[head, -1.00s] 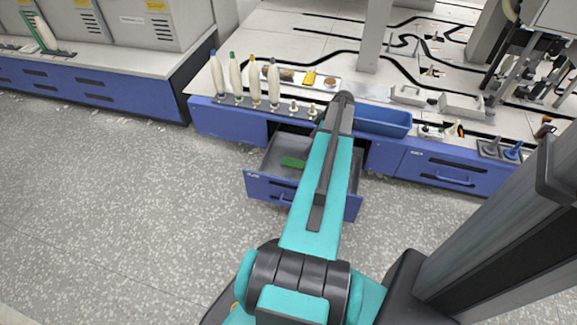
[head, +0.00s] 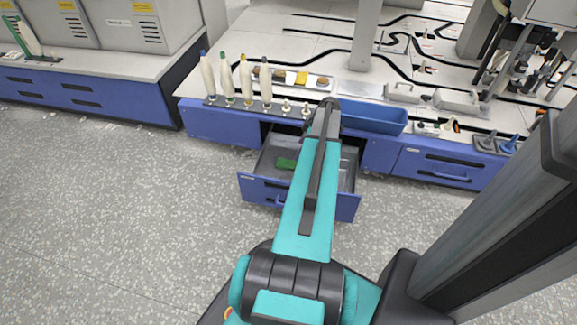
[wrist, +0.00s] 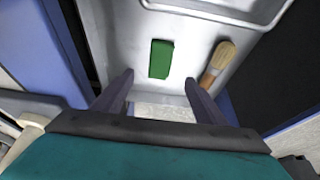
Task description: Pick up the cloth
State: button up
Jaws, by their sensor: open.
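A small green rectangular piece (wrist: 161,58), the likeliest cloth, lies flat on the grey floor of an open drawer (wrist: 112,35). Whether it is fabric I cannot tell for certain. In the head view the green piece (head: 287,164) shows in the open blue-fronted drawer (head: 262,190), left of my arm. My gripper (wrist: 158,77) is open and empty. Its two dark fingers are apart, with the green piece ahead between their tips and not touching them. In the head view my arm hides the gripper and the drawer's middle.
A wooden brush (wrist: 217,65) lies in the drawer right of the green piece. A grey rimmed tray (wrist: 215,10) is at the top of the wrist view. On the bench stand several white bobbins (head: 226,80) and a blue bin (head: 372,118). The floor before the drawer is clear.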

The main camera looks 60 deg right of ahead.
jog(key=b, duration=0.2)
send_over(289, 162)
jog(key=s, duration=0.3)
jog(key=shift+w+d+f, duration=0.1)
jog(key=shift+d+f, duration=0.1)
jog(key=shift+f, duration=1.15)
jog(key=shift+d+f, duration=0.2)
jog(key=shift+f, duration=1.15)
jog(key=shift+f, duration=0.1)
jog(key=shift+b+x, duration=1.45)
jog(key=shift+x, duration=1.1)
jog(key=shift+a, duration=0.1)
jog(key=shift+w, duration=0.1)
jog(key=c, duration=1.1)
